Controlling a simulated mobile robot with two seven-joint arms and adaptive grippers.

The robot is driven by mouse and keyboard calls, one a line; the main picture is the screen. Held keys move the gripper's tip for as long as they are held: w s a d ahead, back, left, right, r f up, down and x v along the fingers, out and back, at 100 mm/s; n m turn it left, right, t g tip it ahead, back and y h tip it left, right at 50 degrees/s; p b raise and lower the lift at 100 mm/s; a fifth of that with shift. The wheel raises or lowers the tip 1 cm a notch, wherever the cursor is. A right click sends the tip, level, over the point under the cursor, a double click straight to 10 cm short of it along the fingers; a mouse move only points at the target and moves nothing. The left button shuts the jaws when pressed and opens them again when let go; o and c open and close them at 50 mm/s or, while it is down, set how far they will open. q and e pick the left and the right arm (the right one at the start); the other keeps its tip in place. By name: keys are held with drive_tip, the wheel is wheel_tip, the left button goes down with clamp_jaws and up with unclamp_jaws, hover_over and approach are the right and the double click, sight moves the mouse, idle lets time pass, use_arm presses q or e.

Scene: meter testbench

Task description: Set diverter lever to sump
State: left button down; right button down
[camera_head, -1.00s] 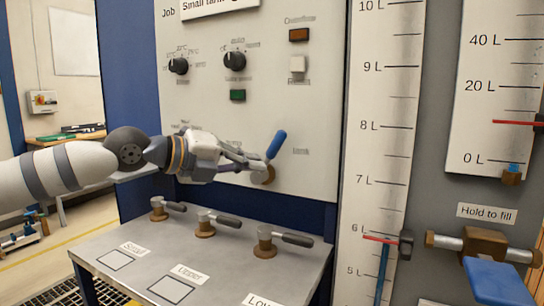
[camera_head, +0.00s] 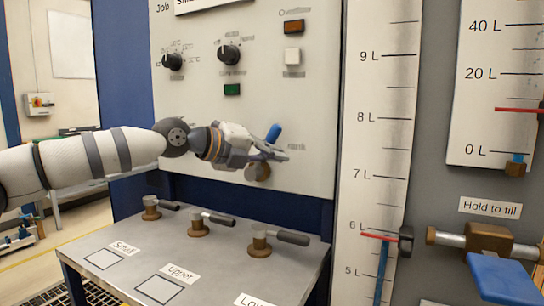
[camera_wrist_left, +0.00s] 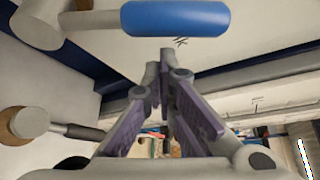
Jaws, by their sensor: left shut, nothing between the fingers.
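The diverter lever has a blue handle (camera_head: 273,133) and a brown round hub (camera_head: 258,171) low on the pale panel. The handle points up and slightly right; its lower part is hidden behind my gripper. My left gripper (camera_head: 281,156) is shut and empty, with its fingers across the front of the lever, between handle tip and hub. In the left wrist view the blue handle (camera_wrist_left: 175,18) lies across the top, beyond my shut fingertips (camera_wrist_left: 165,62), with no clear contact. A small label right of the lever is too blurred to read. My right gripper is out of view.
Several dark-handled valves, including one near the lever (camera_head: 260,247), stand on the grey bench (camera_head: 215,275) below. Two black knobs (camera_head: 229,54) are above on the panel. The level scale (camera_head: 375,160) and a blue-handled valve (camera_head: 502,280) are at right.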

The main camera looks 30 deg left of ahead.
use_arm(q)
drive_tip(key=shift+w+a+r, duration=0.1)
drive_tip(key=shift+a+r, duration=0.2)
drive_tip(key=shift+a, duration=0.15)
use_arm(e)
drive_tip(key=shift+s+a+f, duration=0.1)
